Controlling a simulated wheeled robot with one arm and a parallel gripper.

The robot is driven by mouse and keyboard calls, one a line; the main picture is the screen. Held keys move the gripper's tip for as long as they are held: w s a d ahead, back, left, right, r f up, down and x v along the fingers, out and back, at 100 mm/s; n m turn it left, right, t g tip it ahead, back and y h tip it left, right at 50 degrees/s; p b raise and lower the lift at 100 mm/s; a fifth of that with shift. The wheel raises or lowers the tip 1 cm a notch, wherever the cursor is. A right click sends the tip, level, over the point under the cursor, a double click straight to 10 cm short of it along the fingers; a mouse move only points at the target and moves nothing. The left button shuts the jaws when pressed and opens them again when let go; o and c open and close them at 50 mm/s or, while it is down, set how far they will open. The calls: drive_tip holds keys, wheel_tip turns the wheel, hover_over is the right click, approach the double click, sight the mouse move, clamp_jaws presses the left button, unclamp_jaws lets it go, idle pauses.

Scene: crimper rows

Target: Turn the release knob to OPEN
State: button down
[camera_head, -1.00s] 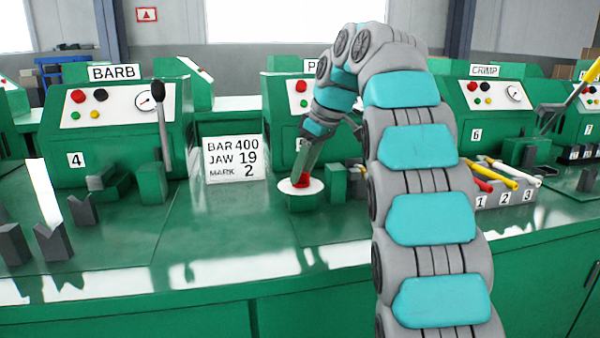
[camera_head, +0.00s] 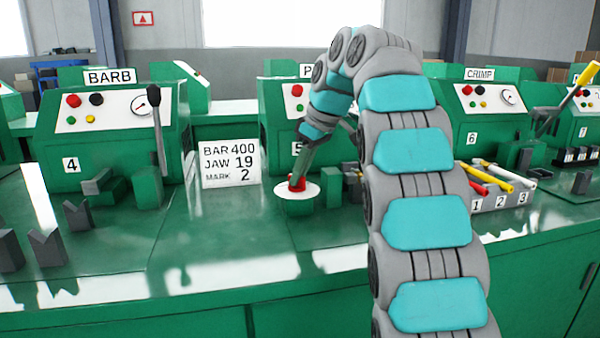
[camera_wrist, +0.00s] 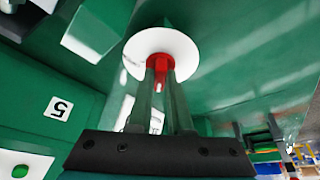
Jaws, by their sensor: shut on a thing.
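The release knob (camera_head: 298,183) is red and stands on a round white disc (camera_head: 296,194) on a green base at machine 5. In the wrist view the red knob (camera_wrist: 160,63) shows between the fingers, with the white disc (camera_wrist: 182,46) around it. My gripper (camera_head: 303,176) points down at the knob, and its fingers are shut on it. In the wrist view the gripper (camera_wrist: 160,72) has a finger on each side of the red part. No OPEN marking can be read on the disc in either view.
A white sign (camera_head: 230,162) reading BAR 400, JAW 19, MARK 2 stands left of the knob. Machine 4, labelled BARB (camera_head: 110,77), is at left with a black-topped lever (camera_head: 158,130). A tray of coloured handles (camera_head: 495,192) lies right. The bench front is clear.

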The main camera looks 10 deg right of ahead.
drive_tip(key=m, duration=0.2)
drive_tip(key=m+h+p, duration=0.1)
drive_tip(key=m, duration=0.1)
drive_tip(key=shift+s+a+r+t, duration=0.1)
drive_tip(key=shift+s+a+t, duration=0.1)
drive_tip(key=shift+t, duration=0.2)
drive_tip(key=m+h, duration=0.1)
drive_tip(key=m, duration=0.1)
drive_tip(key=m+h+p, duration=0.1)
drive_tip(key=m, duration=0.1)
drive_tip(key=shift+a+m+t, duration=0.1)
drive_tip(key=shift+m+t, duration=0.2)
drive_tip(key=m+h, duration=0.1)
drive_tip(key=m, duration=0.1)
drive_tip(key=m+h, duration=0.1)
drive_tip(key=m, duration=0.2)
drive_tip(key=shift+w+a, duration=0.15)
drive_tip(key=shift+a, duration=0.05)
drive_tip(key=shift+a+m+g+h, duration=0.1)
drive_tip(key=shift+m+g+h, duration=0.25)
drive_tip(key=shift+m, duration=0.75)
drive_tip(key=shift+m+g+h, duration=0.35)
drive_tip(key=shift+m, duration=0.75)
drive_tip(key=c, duration=0.8)
unclamp_jaws()
drive_tip(key=shift+c, duration=0.2)
